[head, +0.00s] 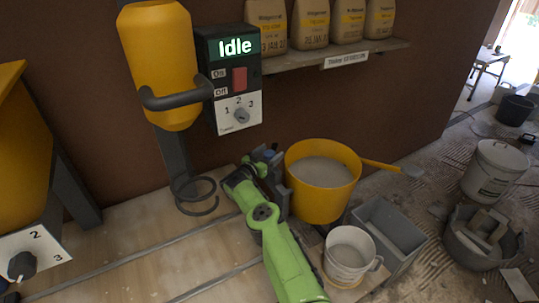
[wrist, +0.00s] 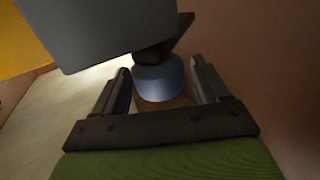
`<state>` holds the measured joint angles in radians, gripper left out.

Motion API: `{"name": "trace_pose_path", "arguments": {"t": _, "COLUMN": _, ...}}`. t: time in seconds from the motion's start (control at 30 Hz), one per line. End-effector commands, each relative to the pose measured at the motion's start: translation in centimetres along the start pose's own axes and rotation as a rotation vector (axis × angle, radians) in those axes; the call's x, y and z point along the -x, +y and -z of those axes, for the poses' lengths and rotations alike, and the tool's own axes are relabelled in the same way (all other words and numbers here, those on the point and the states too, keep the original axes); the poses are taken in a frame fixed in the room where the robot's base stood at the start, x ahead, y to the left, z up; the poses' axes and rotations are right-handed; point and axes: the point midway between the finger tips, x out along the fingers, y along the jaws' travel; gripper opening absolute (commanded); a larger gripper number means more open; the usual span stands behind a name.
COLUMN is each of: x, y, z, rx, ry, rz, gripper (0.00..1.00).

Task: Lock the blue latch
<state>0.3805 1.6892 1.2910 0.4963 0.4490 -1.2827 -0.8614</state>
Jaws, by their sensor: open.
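A round blue-grey piece, which looks like the blue latch (wrist: 160,82), shows in the wrist view below a dark bracket (wrist: 165,42). My gripper (wrist: 160,72) is open, with one dark finger on each side of this piece. Gaps show between the piece and both fingers. A grey slab (wrist: 95,32) covers the upper part of the wrist view and hides what is behind it. In the head view my gripper (head: 271,165) is beside the left side of the yellow bucket (head: 322,200). There the latch is too small and covered to tell its position.
A control box reading "Idle" (head: 234,48) and a yellow cylinder (head: 158,65) are on the brown wall. A white bucket (head: 348,258) and a grey bin (head: 395,232) stand right of my arm.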

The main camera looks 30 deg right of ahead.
Motion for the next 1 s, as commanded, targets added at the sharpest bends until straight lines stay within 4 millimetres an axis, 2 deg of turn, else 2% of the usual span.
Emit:
{"name": "trace_pose_path", "arguments": {"t": 0.13, "x": 0.0, "y": 0.0, "z": 2.3, "rx": -0.003, "ry": 0.002, "rz": 0.0, "gripper": 0.74}}
{"name": "trace_pose_path", "arguments": {"t": 0.33, "x": 0.0, "y": 0.0, "z": 7.4, "rx": -0.003, "ry": 0.002, "rz": 0.0, "gripper": 0.74}}
{"name": "trace_pose_path", "arguments": {"t": 0.5, "x": 0.0, "y": 0.0, "z": 9.7, "rx": -0.001, "ry": 0.001, "rz": 0.0, "gripper": 0.74}}
{"name": "trace_pose_path", "arguments": {"t": 0.87, "x": -0.1, "y": 0.0, "z": 9.9, "rx": 0.0, "ry": 0.0, "rz": 0.002, "gripper": 0.74}}
{"name": "trace_pose_path", "arguments": {"t": 1.0, "x": -1.3, "y": -0.4, "z": 9.5, "rx": -0.02, "ry": 0.014, "rz": 0.061, "gripper": 0.74}}
